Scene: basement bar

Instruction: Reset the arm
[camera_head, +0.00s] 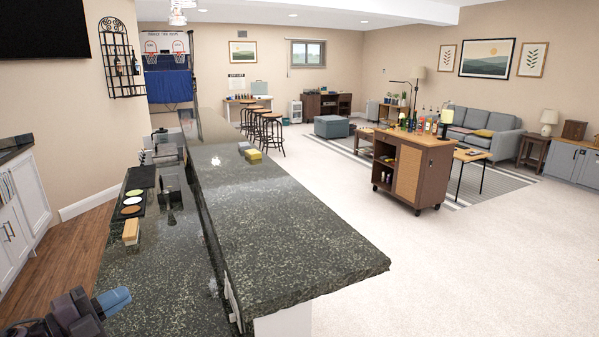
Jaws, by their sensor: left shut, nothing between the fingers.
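My left gripper (113,301) is at the lower left of the head view, over the near end of the lower dark stone counter (165,298). Its blue fingers are together with nothing between them. The dark wrist and part of the arm reach in from the bottom left corner. My right gripper is not in view.
A light wooden block (131,231) and a black tray (138,193) with round dishes lie on the lower counter. A bottle cart (412,170) stands on open carpet.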

